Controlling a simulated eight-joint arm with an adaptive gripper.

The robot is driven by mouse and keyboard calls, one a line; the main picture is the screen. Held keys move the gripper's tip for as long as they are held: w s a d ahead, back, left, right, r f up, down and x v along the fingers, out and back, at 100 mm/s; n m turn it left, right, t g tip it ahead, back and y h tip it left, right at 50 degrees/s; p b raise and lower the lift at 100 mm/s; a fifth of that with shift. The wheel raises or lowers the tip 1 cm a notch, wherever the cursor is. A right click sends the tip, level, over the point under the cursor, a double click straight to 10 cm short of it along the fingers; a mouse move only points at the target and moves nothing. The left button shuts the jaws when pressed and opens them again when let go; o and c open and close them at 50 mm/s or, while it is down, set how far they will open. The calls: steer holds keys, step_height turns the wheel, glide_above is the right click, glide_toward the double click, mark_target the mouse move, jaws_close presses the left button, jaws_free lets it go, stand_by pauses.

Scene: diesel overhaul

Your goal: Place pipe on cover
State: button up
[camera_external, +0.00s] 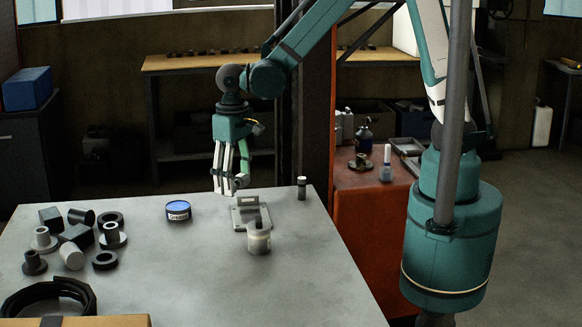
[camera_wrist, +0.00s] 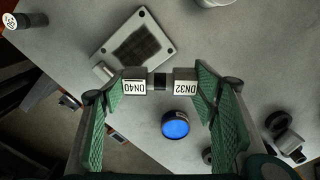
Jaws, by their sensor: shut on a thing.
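My gripper (camera_external: 233,190) hangs over the table's far edge, pointing down. In the wrist view my gripper (camera_wrist: 160,82) is shut on a short pipe (camera_wrist: 134,84). The pipe has grey ends labelled DN40 and DN32 and a dark middle. In the external view the fingers mostly hide it. A flat grey plate (camera_external: 239,219) lies on the table just to the right of and below the gripper; it looks like the cover. In the wrist view the plate (camera_wrist: 165,47) has a dark square patch and lies beyond the pipe. The pipe appears apart from it.
A blue-topped tin (camera_external: 178,209) stands left of the gripper. A pale jar (camera_external: 259,240) stands at the plate's near edge and partly hides it. A small dark bottle (camera_external: 301,187) is at the far right corner. Several loose fittings (camera_external: 75,236) crowd the left. The table's front right is clear.

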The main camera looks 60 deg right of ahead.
steer(key=d+m, duration=0.1)
steer(key=d, duration=0.5)
steer(key=shift+d, duration=0.2)
glide_above(250, 214)
steer(key=shift+f, duration=2.9)
steer(key=shift+s, duration=0.1)
steer(key=shift+f, duration=2.05)
steer(key=shift+f+b, duration=0.2)
steer(key=shift+b, duration=0.2)
steer(key=o, duration=1)
steer(key=shift+r+p, duration=0.25)
steer(key=shift+p, duration=0.05)
